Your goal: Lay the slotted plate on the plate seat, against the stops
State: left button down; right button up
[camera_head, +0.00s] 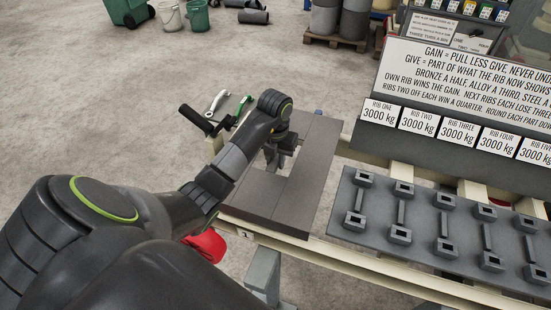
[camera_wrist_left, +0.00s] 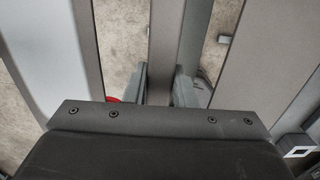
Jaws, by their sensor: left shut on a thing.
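The slotted plate (camera_head: 310,170) is a flat dark-grey plate with long openings, at the left end of the cream bench frame in the head view. My left gripper (camera_head: 281,152) is shut on it near its middle. In the left wrist view, the fingers (camera_wrist_left: 158,88) stand on either side of a narrow grey bar (camera_wrist_left: 163,40) of the plate, with floor showing through the openings beside it. I cannot tell whether the plate rests on the bench or hangs just above it. The plate seat and stops are not clearly distinguishable. My right gripper is out of view.
A dark panel (camera_head: 372,222) with several paired blocks lies right of the plate. A sloped sign board (camera_head: 470,75) and weight labels (camera_head: 417,120) stand behind it. A black-handled tool (camera_head: 197,121) and a pale wrench-like part (camera_head: 217,102) lie at the bench's left end.

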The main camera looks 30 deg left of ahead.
pick_arm(q)
jog(key=shift+w, duration=0.15)
jog(key=shift+f+b, duration=0.45)
jog(key=shift+b, duration=0.15)
jog(key=shift+f, duration=0.15)
dwell(0.4)
jog(key=c, duration=1.2)
grip_release()
jog(key=shift+d, duration=0.1)
jog(key=shift+o, duration=0.9)
jog(key=shift+s+f, duration=0.3)
jog(key=shift+s, duration=0.05)
jog(key=o, duration=0.6)
jog(key=shift+w+r, duration=0.1)
jog(key=shift+w+r, duration=0.1)
jog(key=shift+r, duration=0.05)
